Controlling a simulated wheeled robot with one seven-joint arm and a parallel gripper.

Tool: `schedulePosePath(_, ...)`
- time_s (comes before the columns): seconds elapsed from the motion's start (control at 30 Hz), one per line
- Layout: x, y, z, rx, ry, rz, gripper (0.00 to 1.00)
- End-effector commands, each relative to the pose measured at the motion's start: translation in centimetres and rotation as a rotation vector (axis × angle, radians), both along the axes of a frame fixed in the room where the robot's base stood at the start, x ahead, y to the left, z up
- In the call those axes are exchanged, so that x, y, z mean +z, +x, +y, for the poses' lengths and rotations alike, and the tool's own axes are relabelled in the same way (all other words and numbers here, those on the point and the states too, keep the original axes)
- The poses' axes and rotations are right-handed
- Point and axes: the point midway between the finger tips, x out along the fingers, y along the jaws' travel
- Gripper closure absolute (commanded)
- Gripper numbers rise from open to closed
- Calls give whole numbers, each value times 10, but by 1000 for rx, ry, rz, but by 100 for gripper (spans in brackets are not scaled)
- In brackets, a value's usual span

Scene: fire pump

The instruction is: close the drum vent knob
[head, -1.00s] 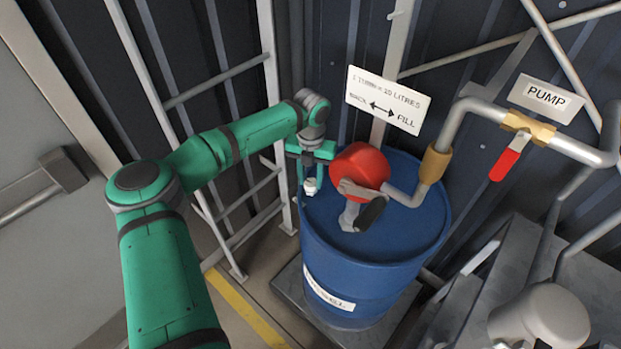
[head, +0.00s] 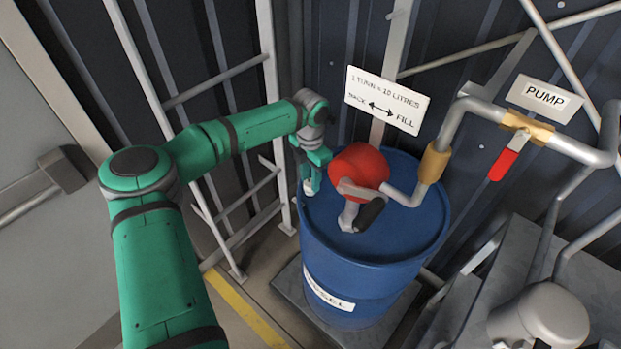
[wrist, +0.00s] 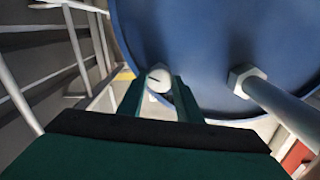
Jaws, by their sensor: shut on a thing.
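The drum vent knob (wrist: 159,79) is a small pale round cap with a dark line across its face, at the edge of the blue drum (head: 350,300). In the wrist view it sits between the two fingertips of my gripper (wrist: 158,90), which is shut on it. In the head view my gripper (head: 312,180) points down at the drum's left rim, and the knob is mostly hidden behind the fingers there. The dark line on the knob runs roughly level in the wrist view.
A red hand pump (head: 360,167) with a crank stands on the drum top, just right of my gripper. Its pipe (wrist: 280,110) rises close by in the wrist view. A metal ladder-like frame (head: 235,215) stands at the left. A sign (head: 388,100) hangs behind.

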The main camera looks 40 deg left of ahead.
Motion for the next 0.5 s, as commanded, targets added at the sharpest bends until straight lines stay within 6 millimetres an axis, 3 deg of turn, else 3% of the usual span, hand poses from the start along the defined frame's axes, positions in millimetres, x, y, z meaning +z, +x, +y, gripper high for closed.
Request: schedulePosePath(0.5, -1, -3, 2, -488, 0, 8, 91)
